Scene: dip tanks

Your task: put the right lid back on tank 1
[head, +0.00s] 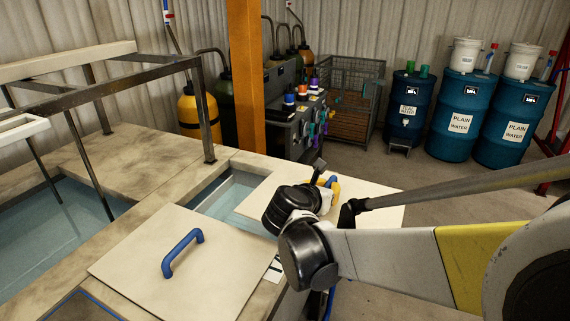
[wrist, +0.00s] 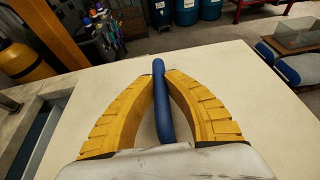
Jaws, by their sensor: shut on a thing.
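The right lid, a flat cream panel (head: 262,200) with a blue handle, lies under my gripper (head: 332,184) in the head view. In the wrist view the lid (wrist: 232,75) fills the middle, and my yellow fingers (wrist: 160,78) are closed around its blue handle (wrist: 164,102). The tank opening (head: 222,192) with pale water shows to the left of this lid. The other cream lid (head: 135,252) with a blue handle (head: 182,250) lies flat at the front. My wrist hides part of the held lid; I cannot tell whether it touches the rim.
An orange post (head: 244,70) stands behind the tank. A steel frame (head: 205,125) rises over the open tank at left. Blue drums (head: 455,115) and a wire cage (head: 350,95) stand at the back. Open floor lies to the right of the held lid.

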